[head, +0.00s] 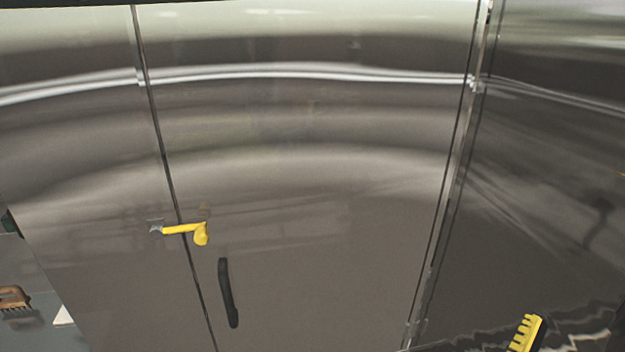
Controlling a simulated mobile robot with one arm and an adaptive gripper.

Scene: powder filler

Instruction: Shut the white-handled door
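No white handle shows in the head view. A tall brushed-metal door panel (320,220) fills the middle, with a black bar handle (228,293) low near its left edge. A yellow lever latch (186,231) lies across the seam left of that handle. The panel looks about flush with the metal panel (85,190) to its left, though I cannot tell whether it is fully shut. My gripper is not recognizable in this view.
Another metal panel (560,180) stands at an angle on the right. A yellow ridged piece with black behind it (526,334) shows at the bottom right; I cannot tell what it is. A brown toothed object (14,299) is at the lower left on a grey surface.

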